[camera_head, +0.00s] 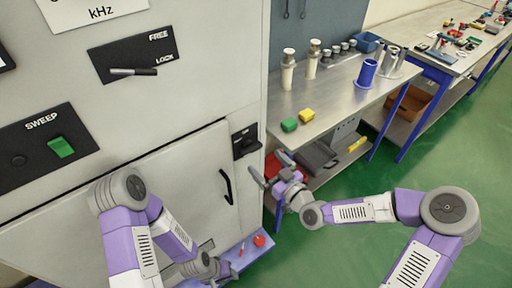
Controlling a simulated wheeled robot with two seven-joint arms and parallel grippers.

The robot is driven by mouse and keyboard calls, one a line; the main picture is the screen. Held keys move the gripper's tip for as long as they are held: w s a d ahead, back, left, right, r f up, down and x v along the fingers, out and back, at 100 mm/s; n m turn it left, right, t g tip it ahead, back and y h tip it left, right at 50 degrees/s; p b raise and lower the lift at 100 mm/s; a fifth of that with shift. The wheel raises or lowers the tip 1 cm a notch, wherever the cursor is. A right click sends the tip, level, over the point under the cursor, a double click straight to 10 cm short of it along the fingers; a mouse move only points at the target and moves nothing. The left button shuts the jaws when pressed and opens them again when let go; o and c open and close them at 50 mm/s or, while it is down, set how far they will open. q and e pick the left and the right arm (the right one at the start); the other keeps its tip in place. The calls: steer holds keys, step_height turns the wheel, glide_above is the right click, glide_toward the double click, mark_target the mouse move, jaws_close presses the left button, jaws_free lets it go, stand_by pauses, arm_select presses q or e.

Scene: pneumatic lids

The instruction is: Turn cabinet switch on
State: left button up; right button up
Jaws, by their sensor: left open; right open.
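The grey cabinet (215,70) fills the left half of the head view. A green rocker switch (61,147) sits on its black SWEEP panel (25,160). A black lever (133,71) lies nearly level on the FREE/LOCK panel (160,45). A small black fitting (245,142) is at the cabinet's right edge; its details are too small to tell. My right gripper (268,170) is open and empty, just right of the cabinet edge and below this fitting. My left gripper (213,269) is low in front of the cabinet, well below the green switch; its fingers are hard to make out.
The cabinet door has a black handle (226,186). A blue ledge (232,262) below holds a red item (259,240). A metal workbench (335,103) at right carries cylinders and green and yellow blocks (289,125). Green floor (350,175) is free at right.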

mark_target(253, 151)
steer(key=shift+x, duration=3.05)
steer(key=shift+a+f, duration=0.1)
steer(key=shift+c, duration=0.2)
steer(key=c, duration=0.7)
